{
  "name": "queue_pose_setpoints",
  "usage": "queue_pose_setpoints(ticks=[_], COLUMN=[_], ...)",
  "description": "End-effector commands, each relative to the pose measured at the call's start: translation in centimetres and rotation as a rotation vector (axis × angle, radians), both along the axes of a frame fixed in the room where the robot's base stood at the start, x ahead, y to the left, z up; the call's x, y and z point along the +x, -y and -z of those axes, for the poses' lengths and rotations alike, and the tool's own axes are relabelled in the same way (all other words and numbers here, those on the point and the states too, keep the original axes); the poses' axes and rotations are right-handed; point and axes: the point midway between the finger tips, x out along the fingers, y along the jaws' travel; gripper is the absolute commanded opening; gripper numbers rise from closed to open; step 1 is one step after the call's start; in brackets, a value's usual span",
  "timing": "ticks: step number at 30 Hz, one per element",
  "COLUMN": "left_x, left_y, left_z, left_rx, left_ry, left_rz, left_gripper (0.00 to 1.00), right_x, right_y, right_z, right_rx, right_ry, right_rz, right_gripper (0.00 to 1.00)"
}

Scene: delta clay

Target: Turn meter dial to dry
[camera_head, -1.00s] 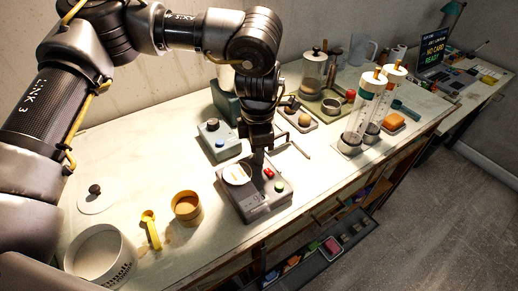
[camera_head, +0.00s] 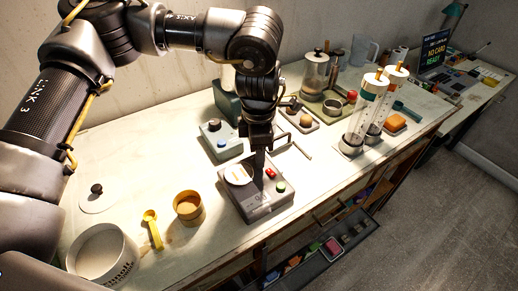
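The grey meter box (camera_head: 262,210) sits on the bench near its front edge. Its top has a round white plate (camera_head: 238,174), a red button (camera_head: 271,173), a green button (camera_head: 281,187) and a small display (camera_head: 257,196). No dial can be made out on it; one may be hidden behind my fingers. My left gripper (camera_head: 259,178) points down over the middle of the meter, with its fingertips at or just above the top. The fingers overlap from this side, so their opening and any contact are unclear. My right gripper is out of view.
A blue-grey box (camera_head: 220,141) with a dark knob and blue button stands behind the meter. Glass cylinders (camera_head: 360,122) stand to the right. An orange cup (camera_head: 188,207), yellow scoop (camera_head: 152,230) and white tub (camera_head: 102,254) are at left. An open drawer (camera_head: 325,250) juts out below.

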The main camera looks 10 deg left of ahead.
Motion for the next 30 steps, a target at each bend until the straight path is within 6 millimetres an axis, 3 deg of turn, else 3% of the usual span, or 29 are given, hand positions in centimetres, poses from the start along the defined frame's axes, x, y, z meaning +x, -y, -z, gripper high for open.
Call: queue_pose_setpoints(ticks=[7, 21, 30], left_x=[0.0, 0.0, 0.0], left_y=[0.1, 0.0, 0.0], left_z=[-0.7, -9.2, -10.8], left_rx=[-0.002, 0.0, 0.0], left_ry=[0.0, 0.002, 0.0], left_rz=[0.001, -0.001, -0.001], left_gripper=[0.41, 0.41, 0.41], right_x=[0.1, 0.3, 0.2], right_y=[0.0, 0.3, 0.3], right_z=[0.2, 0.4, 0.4], right_rx=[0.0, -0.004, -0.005], right_ry=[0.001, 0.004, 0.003], right_rz=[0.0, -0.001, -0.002], right_gripper=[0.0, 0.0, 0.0])
